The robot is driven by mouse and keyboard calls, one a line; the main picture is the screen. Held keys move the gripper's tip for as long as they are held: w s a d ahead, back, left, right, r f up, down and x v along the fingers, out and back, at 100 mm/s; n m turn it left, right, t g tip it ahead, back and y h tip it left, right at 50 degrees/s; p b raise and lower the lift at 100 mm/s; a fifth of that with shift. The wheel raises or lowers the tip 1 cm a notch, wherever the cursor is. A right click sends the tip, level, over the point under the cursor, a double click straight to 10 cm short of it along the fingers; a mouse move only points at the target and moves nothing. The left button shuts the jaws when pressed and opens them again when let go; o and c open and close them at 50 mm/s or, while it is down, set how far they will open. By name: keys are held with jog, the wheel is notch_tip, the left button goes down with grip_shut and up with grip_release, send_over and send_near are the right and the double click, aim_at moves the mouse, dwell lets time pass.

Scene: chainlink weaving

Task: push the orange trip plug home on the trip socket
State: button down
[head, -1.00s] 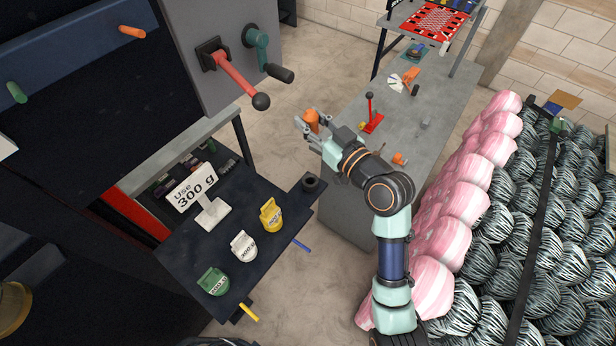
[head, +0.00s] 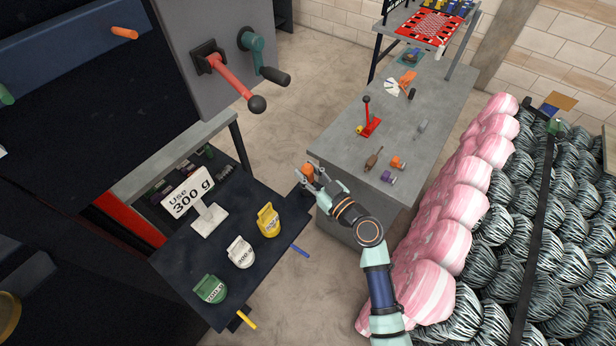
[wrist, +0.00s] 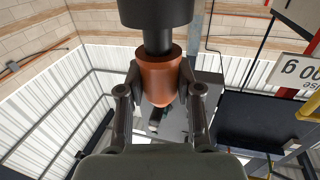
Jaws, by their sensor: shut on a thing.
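The orange trip plug (head: 307,169) is held at my gripper (head: 309,174), over the right corner of the dark shelf. In the wrist view the orange body (wrist: 158,70) sits between both fingers of my gripper (wrist: 158,88), which are shut on it. A dark stem (wrist: 157,42) runs from the plug to a wide black cylinder (wrist: 156,12), which looks like the trip socket. A length of stem shows between them. I cannot tell whether the stem is inside the cylinder. In the head view my gripper and the plug largely hide the socket.
The dark shelf (head: 180,262) holds a "Use 300 g" sign (head: 188,193) and yellow (head: 268,221), white (head: 240,252) and green (head: 210,288) weights. The grey bench (head: 345,145) right of my gripper carries a red lever (head: 369,121) and small parts. Pink bundles (head: 468,200) stand right of my arm.

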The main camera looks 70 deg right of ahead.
notch_tip(320, 180, down, 2)
jog(key=shift+f, duration=0.1)
jog(key=shift+f+b, duration=0.2)
jog(key=shift+b, duration=0.35)
jog(key=c, duration=0.8)
grip_release()
jog(key=shift+r, duration=0.1)
jog(key=shift+r+p, duration=0.1)
jog(key=shift+p, duration=0.25)
